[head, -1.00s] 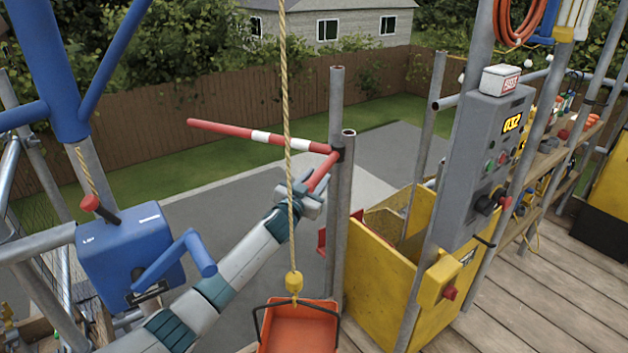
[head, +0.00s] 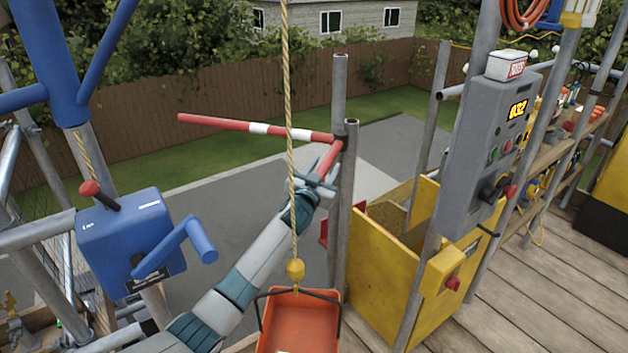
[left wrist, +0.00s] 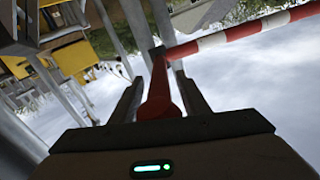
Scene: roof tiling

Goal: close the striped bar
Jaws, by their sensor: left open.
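The striped bar (head: 255,128) is red and white. It juts out to the left from a grey upright post (head: 339,100), sloping gently up to its free end, over the grey paving. A red arm of the bar (head: 328,158) runs down from the post toward my left gripper (head: 318,182). In the left wrist view the red arm (left wrist: 160,88) lies between the two open fingers of the gripper (left wrist: 160,100), and the striped part (left wrist: 240,33) runs off to the upper right. Whether a finger touches it I cannot tell. My right gripper is not in view.
A yellow rope (head: 290,180) hangs in front of my left arm, with an orange tub (head: 298,325) below it. A blue winch box (head: 132,240) with a crank stands at left. A yellow bin (head: 385,270) and grey control box (head: 485,155) stand at right.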

